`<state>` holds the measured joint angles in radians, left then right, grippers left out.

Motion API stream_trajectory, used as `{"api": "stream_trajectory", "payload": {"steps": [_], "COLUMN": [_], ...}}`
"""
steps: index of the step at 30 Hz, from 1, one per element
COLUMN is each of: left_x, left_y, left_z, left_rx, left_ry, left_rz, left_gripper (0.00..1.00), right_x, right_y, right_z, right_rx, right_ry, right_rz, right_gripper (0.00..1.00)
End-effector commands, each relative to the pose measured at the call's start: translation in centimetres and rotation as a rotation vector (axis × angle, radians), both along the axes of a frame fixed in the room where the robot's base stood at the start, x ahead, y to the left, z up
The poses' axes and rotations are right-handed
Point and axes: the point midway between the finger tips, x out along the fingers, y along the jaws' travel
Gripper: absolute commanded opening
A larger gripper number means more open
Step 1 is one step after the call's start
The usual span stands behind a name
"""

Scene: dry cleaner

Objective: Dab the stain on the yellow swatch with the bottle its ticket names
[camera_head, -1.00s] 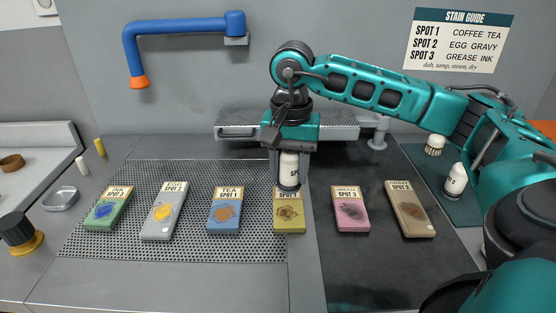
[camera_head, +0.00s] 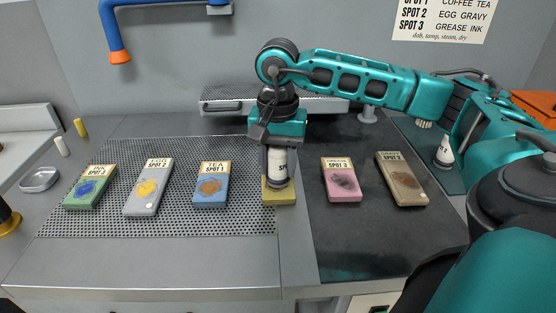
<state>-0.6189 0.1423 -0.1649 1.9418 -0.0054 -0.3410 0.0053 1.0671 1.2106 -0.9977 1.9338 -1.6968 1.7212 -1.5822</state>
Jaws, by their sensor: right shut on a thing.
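The yellow swatch (camera_head: 279,197) lies at the middle of the worktop, across the right edge of the perforated panel. My right gripper (camera_head: 279,182) is above it, pointing down and shut on a white bottle (camera_head: 279,163) with a dark lower end. The bottle is upright over the swatch, its lower end at or just above the stain; I cannot tell whether they touch. Bottle and gripper hide the swatch's ticket and stain. Only part of the bottle's label shows. The stain guide (camera_head: 441,20) on the wall is cut off at the top. My left gripper is not in view.
Green (camera_head: 90,188), grey (camera_head: 149,188) and blue (camera_head: 212,186) swatches lie to the left. Pink (camera_head: 342,181) and brown (camera_head: 402,180) swatches lie to the right. Another white bottle (camera_head: 444,152) stands at the right. The worktop's front strip (camera_head: 150,262) is clear.

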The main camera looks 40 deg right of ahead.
Motion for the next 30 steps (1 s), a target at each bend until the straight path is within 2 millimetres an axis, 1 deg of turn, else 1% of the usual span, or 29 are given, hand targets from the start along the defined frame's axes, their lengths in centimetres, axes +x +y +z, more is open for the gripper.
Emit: {"api": "stream_trajectory", "payload": {"steps": [11, 30], "left_x": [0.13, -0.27], "left_y": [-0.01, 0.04], "left_z": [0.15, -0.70], "left_rx": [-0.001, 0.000], "left_ry": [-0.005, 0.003], "left_rz": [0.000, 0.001], "left_gripper": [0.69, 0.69], "right_x": [0.01, 0.02], "right_y": [0.00, 0.01], "right_z": [0.03, -0.69], "right_rx": [0.001, 0.001], "right_ry": [-0.001, -0.001], "right_rz": [0.000, 0.000], "right_gripper": [0.13, 0.13]}}
